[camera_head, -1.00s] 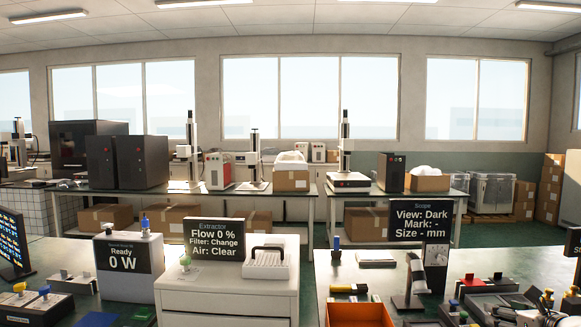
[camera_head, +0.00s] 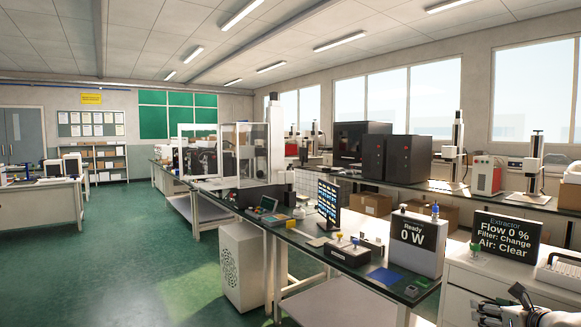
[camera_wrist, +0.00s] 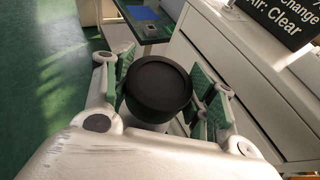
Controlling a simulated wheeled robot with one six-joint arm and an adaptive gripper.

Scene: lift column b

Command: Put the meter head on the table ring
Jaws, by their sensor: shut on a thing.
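My gripper (camera_wrist: 158,98) is shut on a black round, cup-like piece, which I take to be the meter head (camera_wrist: 160,82). Its flat round face with a raised rim shows between the green finger pads in the wrist view. In the head view my gripper (camera_head: 510,313) is at the bottom right corner, partly cut off, in front of the white extractor cabinet. A meter box (camera_head: 416,242) reading "Ready 0 W" stands on the dark bench (camera_head: 318,255). I cannot make out the table ring for certain in either view.
The white extractor cabinet (camera_wrist: 225,70) is close on the right of my gripper. A monitor (camera_head: 328,203) stands farther left. Green floor (camera_head: 110,255) is open on the left.

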